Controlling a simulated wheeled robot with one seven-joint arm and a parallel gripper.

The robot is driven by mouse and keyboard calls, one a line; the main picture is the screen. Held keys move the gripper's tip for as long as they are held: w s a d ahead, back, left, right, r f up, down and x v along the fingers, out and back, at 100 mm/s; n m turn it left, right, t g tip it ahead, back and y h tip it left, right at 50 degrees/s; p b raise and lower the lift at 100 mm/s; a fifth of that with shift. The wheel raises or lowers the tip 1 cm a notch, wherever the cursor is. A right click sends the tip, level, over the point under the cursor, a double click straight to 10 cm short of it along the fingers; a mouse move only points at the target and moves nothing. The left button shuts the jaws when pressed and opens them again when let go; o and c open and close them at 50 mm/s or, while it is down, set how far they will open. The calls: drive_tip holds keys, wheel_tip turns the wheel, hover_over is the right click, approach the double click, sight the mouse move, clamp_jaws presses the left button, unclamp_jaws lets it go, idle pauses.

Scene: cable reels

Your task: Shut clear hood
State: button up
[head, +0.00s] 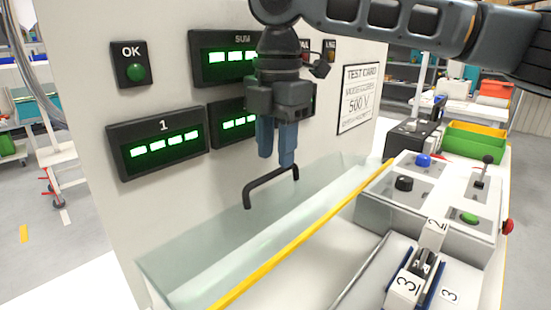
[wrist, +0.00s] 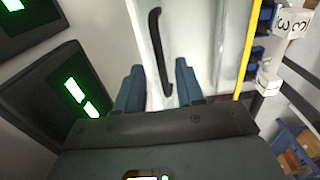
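The clear hood (head: 190,258) is a see-through panel along the foot of the white upright panel, with a yellow strip (head: 290,253) running beside it. A black bar handle (head: 270,186) stands on the hood; it also shows in the wrist view (wrist: 156,45). My gripper (head: 277,158) points down just above the handle in the head view. In the wrist view my gripper (wrist: 160,84) has its two blue fingers apart, with the handle's lower end near the gap. Nothing is held. I cannot tell whether the fingers are around the handle or still above it.
The white panel carries an OK button box (head: 130,64), several green-lit displays (head: 162,144) and a test card (head: 359,98). To the right are a control box (head: 430,187) with knobs and a lever, and a block marked 3 (head: 407,284). Green and orange bins (head: 474,143) stand behind.

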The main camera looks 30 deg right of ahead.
drive_tip(key=shift+f, duration=1.3)
drive_tip(key=shift+c, duration=0.5)
clamp_jaws()
